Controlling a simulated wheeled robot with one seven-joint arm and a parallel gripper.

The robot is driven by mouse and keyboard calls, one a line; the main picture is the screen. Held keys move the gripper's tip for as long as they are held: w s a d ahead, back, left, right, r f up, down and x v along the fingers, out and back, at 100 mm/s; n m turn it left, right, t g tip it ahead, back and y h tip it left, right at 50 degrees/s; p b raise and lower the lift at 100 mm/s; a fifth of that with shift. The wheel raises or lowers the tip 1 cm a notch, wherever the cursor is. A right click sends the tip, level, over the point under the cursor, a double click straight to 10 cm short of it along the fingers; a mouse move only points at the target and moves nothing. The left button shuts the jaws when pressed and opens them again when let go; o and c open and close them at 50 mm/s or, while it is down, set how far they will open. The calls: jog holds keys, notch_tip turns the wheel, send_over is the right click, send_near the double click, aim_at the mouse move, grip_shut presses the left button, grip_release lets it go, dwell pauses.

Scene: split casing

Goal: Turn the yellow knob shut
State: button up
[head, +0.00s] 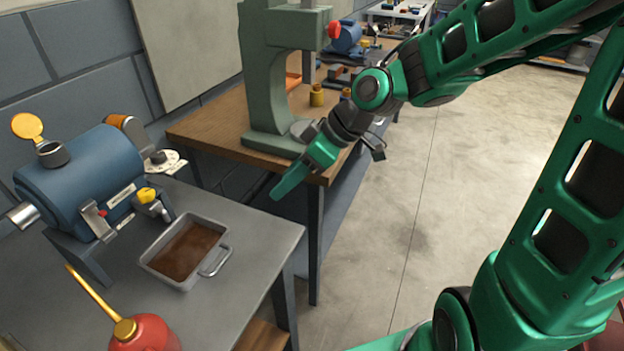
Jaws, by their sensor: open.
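The yellow knob (147,195) sits on a small metal valve low on the front right of a blue cylindrical housing (85,175). I cannot tell from this view how far the knob is turned. A grey metal pan (213,262) with brown liquid in it stands on the grey table just below and in front of the valve. My gripper (288,183) is open and empty, in the air to the right of the knob and well apart from it. Its fingers point down and left, and they overlap in this view.
A yellow round cap (27,126) stands up on top of the housing. A red oil can (143,334) with a long yellow spout is at the near left. A green press (268,80) stands on a wooden bench (210,130) behind. Open floor lies right.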

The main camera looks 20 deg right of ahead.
jog(key=shift+m+h, duration=0.8)
jog(key=shift+m, duration=0.1)
jog(key=shift+s+d+f, duration=0.1)
jog(key=shift+d+f, duration=0.05)
jog(key=shift+d, duration=0.7)
jog(key=shift+s+d+f, duration=0.15)
jog(key=shift+d+f, duration=0.05)
jog(key=shift+d, duration=0.7)
jog(key=shift+s+d+f, duration=0.1)
jog(key=shift+d+f, duration=0.05)
jog(key=shift+d, duration=0.7)
